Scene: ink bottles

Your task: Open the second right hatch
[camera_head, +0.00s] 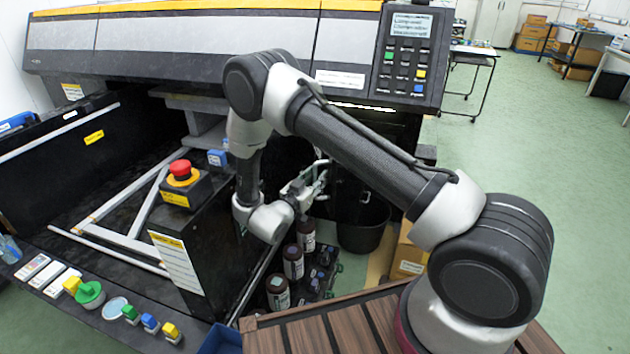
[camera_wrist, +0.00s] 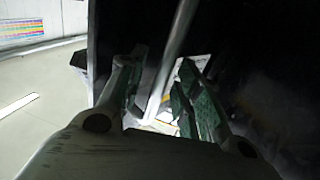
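My gripper (camera_head: 312,184) is at the dark front of the printer, above the ink bottles in the head view. In the wrist view my gripper (camera_wrist: 158,95) has its two fingers spread apart. A thin pale metal bar (camera_wrist: 176,45) runs slanting between them. I cannot tell whether a finger touches it. Ink bottles (camera_head: 293,262) with dark caps stand low beneath my gripper. The hatches cannot be made out one by one; the dark printer front is partly hidden behind my arm, and a dark surface (camera_wrist: 265,70) fills the right of the wrist view.
A control panel (camera_head: 404,52) is at the printer's upper right. A red stop button (camera_head: 181,170) stands on the left. A black bin (camera_head: 363,228) and a cardboard box (camera_head: 409,255) stand right of the bottles. Green floor (camera_head: 545,140) is clear at right.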

